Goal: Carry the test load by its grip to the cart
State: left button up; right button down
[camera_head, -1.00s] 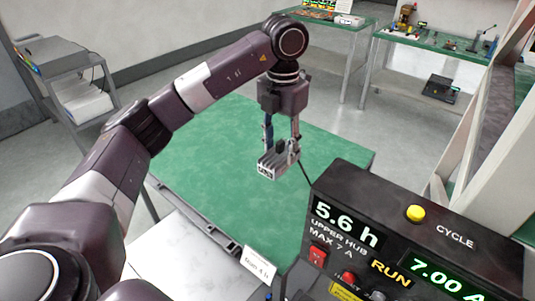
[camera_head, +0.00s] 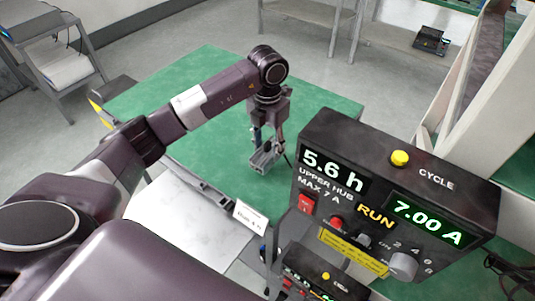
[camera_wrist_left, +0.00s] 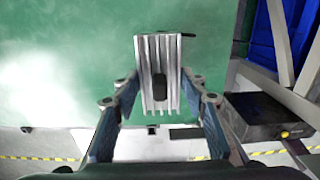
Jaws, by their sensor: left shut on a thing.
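The test load (camera_head: 262,159) is a small silver finned block with a black grip on top. My left gripper (camera_head: 268,142) points down and is shut on it, over the green table top. In the left wrist view the finned block (camera_wrist_left: 158,55) and its black grip (camera_wrist_left: 159,88) lie between the fingers (camera_wrist_left: 159,100). I cannot tell whether the block touches the table top. A grey shelved cart (camera_head: 40,30) stands at the upper left of the head view, away from the gripper. My right gripper is not in view.
The green table top (camera_head: 205,80) is mostly bare around the load. A black control box (camera_head: 400,185) with lit displays and a yellow button stands close to its right. A white card (camera_head: 250,214) is at the table's near edge. Grey floor lies between table and cart.

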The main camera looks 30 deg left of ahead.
aim_at(268, 155)
pick_arm(q)
notch_tip(268, 155, down, 4)
jog(key=shift+r, duration=0.25)
jog(key=shift+f, duration=0.2)
jog(key=o, duration=1.4)
jog(key=shift+c, duration=0.2)
